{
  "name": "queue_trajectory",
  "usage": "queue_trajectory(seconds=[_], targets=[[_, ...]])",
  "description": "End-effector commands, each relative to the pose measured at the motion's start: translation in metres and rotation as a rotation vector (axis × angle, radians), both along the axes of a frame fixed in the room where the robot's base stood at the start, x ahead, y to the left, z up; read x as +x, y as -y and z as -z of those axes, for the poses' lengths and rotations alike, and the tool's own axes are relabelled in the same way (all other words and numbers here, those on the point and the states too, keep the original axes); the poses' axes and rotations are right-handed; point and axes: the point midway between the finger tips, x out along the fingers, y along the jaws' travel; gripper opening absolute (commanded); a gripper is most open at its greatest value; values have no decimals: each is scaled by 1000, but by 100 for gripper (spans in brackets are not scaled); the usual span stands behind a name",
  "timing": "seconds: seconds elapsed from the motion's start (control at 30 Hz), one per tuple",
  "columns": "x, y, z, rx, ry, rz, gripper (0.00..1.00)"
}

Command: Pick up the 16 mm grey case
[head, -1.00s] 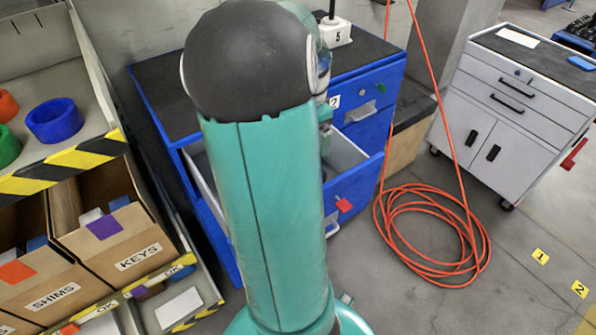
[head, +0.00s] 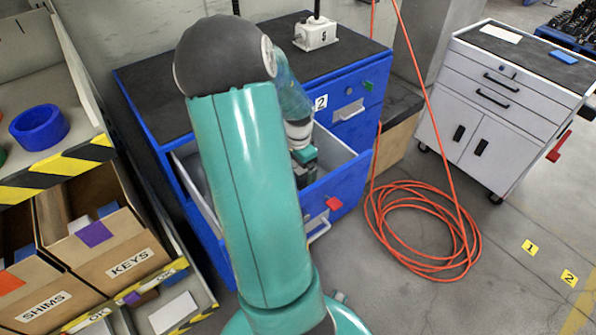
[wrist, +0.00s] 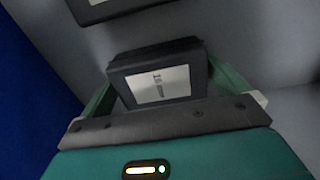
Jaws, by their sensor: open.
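The grey case (wrist: 158,84) is dark grey with a pale label that seems to read 16. In the wrist view it lies just ahead of my gripper's palm, between the two teal fingers. My gripper (wrist: 168,76) is open, with one finger on each side of the case. Whether either finger touches it I cannot tell. In the head view my gripper (head: 304,166) reaches down into the open blue drawer (head: 345,185). The case is hidden there behind my arm and the drawer front.
A second dark case (wrist: 105,8) with a pale label lies just beyond, at the wrist view's top. The drawer walls close in around my gripper. A screw jack (head: 316,35) stands on the blue cabinet (head: 160,95). An orange hose (head: 420,235) coils on the floor.

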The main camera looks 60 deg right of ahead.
Motion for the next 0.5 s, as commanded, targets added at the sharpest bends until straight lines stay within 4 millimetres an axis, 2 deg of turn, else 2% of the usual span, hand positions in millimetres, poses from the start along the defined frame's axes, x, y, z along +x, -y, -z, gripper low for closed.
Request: queue_trajectory(seconds=[0.2, 0.27, 0.43, 0.5], targets=[[0, 0, 1, 0, 0, 0, 100], [0, 0, 1, 0, 0, 0, 90], [0, 0, 1, 0, 0, 0, 57], [0, 0, 1, -1, 0, 0, 57]])
